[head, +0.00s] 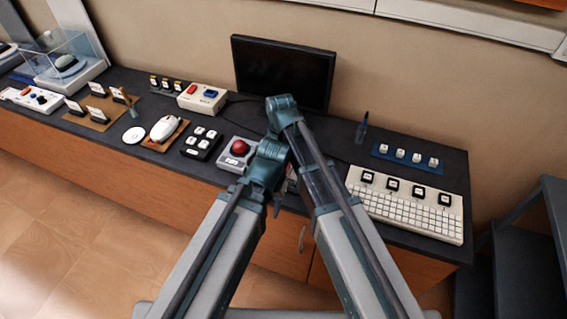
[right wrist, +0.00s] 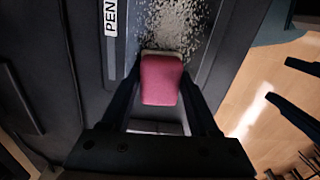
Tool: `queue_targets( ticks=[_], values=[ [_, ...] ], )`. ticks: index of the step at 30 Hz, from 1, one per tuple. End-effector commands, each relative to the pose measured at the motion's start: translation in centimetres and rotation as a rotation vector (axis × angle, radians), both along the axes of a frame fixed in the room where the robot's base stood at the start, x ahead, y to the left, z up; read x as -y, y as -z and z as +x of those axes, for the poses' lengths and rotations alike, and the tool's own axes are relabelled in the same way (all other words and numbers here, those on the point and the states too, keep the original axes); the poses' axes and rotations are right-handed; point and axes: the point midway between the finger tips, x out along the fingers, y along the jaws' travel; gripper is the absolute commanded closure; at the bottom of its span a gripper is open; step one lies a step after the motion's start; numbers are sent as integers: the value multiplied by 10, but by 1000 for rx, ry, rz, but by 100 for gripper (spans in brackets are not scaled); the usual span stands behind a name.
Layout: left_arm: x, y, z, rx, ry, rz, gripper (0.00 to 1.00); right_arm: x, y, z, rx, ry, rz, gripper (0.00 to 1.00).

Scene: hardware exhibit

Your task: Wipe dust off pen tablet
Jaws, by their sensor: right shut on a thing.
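The pen tablet (right wrist: 212,60) is a dark grey slab in the right wrist view, with a white label reading "PEN" at its upper left. Pale speckled dust (right wrist: 175,24) lies on its surface, thickest at the top. My right gripper (right wrist: 160,85) is shut on a pink block with a pale front edge (right wrist: 161,82), at the lower edge of the dust. I cannot tell if the block touches the surface. My left gripper (right wrist: 278,80) is at the right of that view, fingers apart and empty, above floor. In the head view my arms hide the tablet and the right gripper.
A red trackball (head: 239,148) stands left of my arms and a white keyboard (head: 405,207) to the right. A dark monitor (head: 283,70) stands behind. Other exhibits fill the left of the dark counter (head: 110,142). Open floor lies in front.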

Motion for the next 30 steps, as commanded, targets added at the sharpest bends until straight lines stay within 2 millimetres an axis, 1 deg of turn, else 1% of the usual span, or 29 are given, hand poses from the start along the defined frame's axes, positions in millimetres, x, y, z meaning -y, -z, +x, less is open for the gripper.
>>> queue_targets(
  ticks=[1, 2, 8, 21, 30],
  values=[
    [0, 3, 0, 0, 1, 0, 50, 0, 3, 0, 0, -1, 0, 83],
    [0, 3, 0, 0, 1, 0, 50, 0, 3, 0, 0, -1, 0, 90],
    [0, 2, 0, 0, 1, 0, 50, 3, 2, -2, -1, 0, -1, 91],
    [0, 0, 0, 0, 1, 0, 50, 35, 0, -13, -1, 2, -2, 91],
    [0, 0, 0, 0, 0, 0, 50, 39, 0, -14, 0, 0, -1, 91]
  ],
)
